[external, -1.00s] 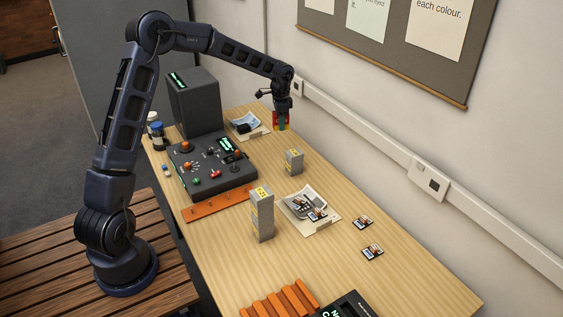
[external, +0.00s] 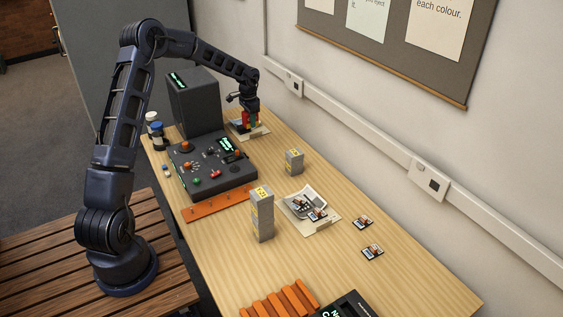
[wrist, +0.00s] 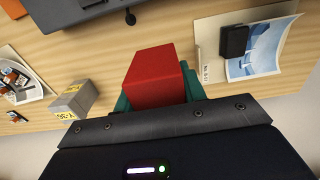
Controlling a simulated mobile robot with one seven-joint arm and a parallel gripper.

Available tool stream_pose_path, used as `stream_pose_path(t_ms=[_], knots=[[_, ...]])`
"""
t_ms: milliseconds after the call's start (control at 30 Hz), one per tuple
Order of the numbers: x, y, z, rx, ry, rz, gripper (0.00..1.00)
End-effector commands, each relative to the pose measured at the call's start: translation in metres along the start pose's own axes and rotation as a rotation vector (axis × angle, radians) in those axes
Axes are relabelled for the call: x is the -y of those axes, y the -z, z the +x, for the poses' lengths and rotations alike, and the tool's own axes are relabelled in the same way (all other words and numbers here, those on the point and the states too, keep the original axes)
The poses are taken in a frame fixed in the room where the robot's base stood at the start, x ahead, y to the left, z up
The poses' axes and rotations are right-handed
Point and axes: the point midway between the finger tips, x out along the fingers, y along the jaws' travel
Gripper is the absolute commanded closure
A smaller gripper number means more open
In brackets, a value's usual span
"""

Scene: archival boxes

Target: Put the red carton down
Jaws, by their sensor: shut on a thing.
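The red carton (wrist: 154,76) fills the middle of the wrist view, between the green fingers of my gripper (external: 250,122). My gripper is shut on it. In the external view the red carton (external: 244,117) shows as a small red patch among the fingers, in front of the far paper sheet (external: 263,131). In the wrist view, wooden table shows around the carton, and the paper sheet lies just to its right. I cannot tell whether the carton's underside touches the table.
A small dark block (wrist: 235,41) lies on the far sheet. The dark control console (external: 212,167) stands at the near left of my gripper. A short grey box (external: 294,161) and a tall grey box (external: 262,215) stand upright nearer the camera. Bare table lies between the console and short box.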

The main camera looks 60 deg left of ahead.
Motion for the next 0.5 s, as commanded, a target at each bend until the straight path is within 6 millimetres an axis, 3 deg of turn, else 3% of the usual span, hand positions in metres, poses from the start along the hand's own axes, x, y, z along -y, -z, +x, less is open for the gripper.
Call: stream_pose_path(t_ms=[300, 500], knots=[[0.000, 0.000, 0.066, 0.000, -0.001, 0.000, 0.83], [0.000, 0.000, 0.085, -0.001, 0.001, 0.001, 0.83]])
